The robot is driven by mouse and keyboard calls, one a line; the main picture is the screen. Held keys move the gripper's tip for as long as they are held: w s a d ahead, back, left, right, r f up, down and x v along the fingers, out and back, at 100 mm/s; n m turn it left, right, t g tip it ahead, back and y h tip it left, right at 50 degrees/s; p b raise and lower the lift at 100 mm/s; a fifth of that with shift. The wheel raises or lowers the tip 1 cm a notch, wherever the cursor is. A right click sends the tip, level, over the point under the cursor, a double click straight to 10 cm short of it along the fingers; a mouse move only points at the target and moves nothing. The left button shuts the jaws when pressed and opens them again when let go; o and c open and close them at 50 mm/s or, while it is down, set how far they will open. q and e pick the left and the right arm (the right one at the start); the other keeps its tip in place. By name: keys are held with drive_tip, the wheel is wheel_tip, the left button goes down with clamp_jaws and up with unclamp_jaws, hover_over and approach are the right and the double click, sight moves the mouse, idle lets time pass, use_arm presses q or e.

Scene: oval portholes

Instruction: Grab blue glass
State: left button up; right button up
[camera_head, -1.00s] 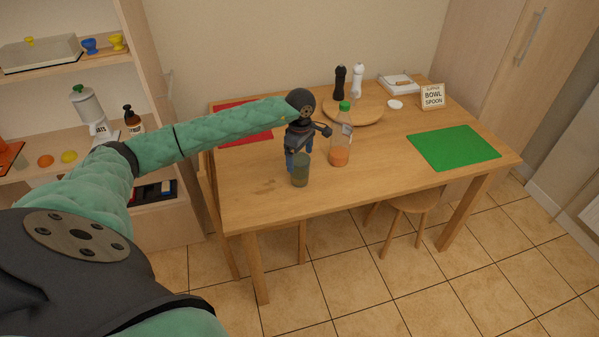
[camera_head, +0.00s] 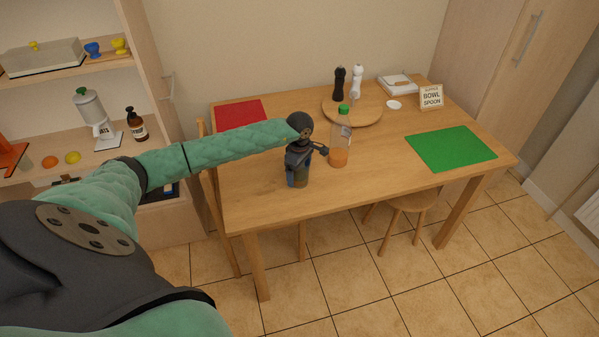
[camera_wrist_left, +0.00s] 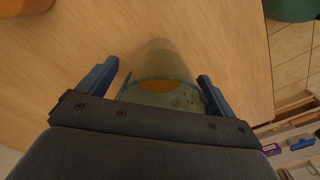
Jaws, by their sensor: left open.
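A see-through, dull grey-blue glass (camera_head: 301,183) stands on the table near its front left edge. My left gripper (camera_head: 297,180) is at the glass and partly hides it. In the left wrist view the glass (camera_wrist_left: 160,68) sits between the two blue fingers of the open gripper (camera_wrist_left: 157,86). A gap shows between the left finger and the glass; on the right side the finger is very close, and I cannot tell if it touches. My right gripper is not in view.
A bottle with a green cap and orange contents (camera_head: 339,150) stands just right of the gripper. Behind are a round board (camera_head: 368,113) and two mills. A green mat (camera_head: 450,148) lies at right, a red mat (camera_head: 240,114) at back left. The table front is clear.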

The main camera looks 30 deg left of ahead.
use_arm(q)
drive_tip(key=shift+f, duration=0.1)
drive_tip(key=c, duration=1.3)
drive_tip(key=shift+r, duration=0.3)
